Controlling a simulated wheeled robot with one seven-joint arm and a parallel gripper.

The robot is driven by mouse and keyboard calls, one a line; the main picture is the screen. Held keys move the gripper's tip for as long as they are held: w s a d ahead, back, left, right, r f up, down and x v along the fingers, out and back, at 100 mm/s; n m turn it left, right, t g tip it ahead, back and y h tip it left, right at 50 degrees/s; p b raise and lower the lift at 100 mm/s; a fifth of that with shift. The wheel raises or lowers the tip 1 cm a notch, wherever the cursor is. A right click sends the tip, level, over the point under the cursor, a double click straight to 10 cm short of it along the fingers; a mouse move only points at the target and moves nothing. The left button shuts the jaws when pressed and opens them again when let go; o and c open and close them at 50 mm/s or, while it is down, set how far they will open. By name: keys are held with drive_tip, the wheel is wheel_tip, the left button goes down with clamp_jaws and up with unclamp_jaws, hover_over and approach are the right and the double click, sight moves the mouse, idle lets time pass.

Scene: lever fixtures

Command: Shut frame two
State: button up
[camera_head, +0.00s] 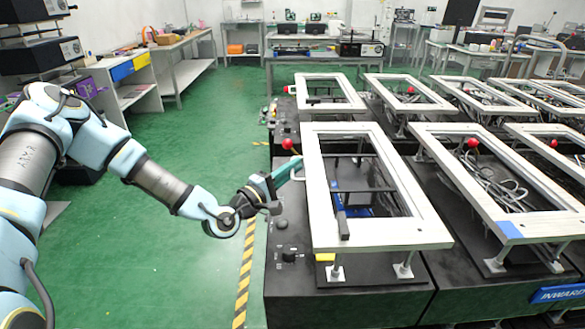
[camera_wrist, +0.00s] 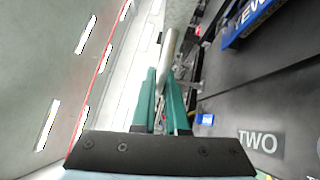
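The nearest white metal frame (camera_head: 318,205) stands raised on short posts above a black base, in the middle of the head view. A label reading TWO (camera_wrist: 258,142) shows on a dark surface in the wrist view. My gripper (camera_head: 296,165) reaches in from the left, with its teal fingertips at the frame's left side. In the wrist view, a grey rod (camera_wrist: 166,55) lies at or between the fingertips; I cannot tell whether they touch or grip it. A red ball knob (camera_head: 287,144) is just behind my fingertips. The fingers' full gap is not clear.
More white frames with red knobs stand to the right (camera_head: 497,185) and behind (camera_head: 330,92). A black knob (camera_head: 289,256) sits on the near base. A yellow-black floor stripe (camera_head: 244,270) runs beside it. The green floor on the left is open.

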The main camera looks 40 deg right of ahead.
clamp_jaws()
idle(0.8)
wheel_tip(320, 180, up, 2)
drive_tip(key=shift+r+p, duration=0.1)
drive_tip(key=shift+p, duration=0.5)
drive_tip(key=shift+m, duration=0.3)
drive_tip(key=o, duration=0.5)
unclamp_jaws()
drive_tip(key=shift+o, duration=0.2)
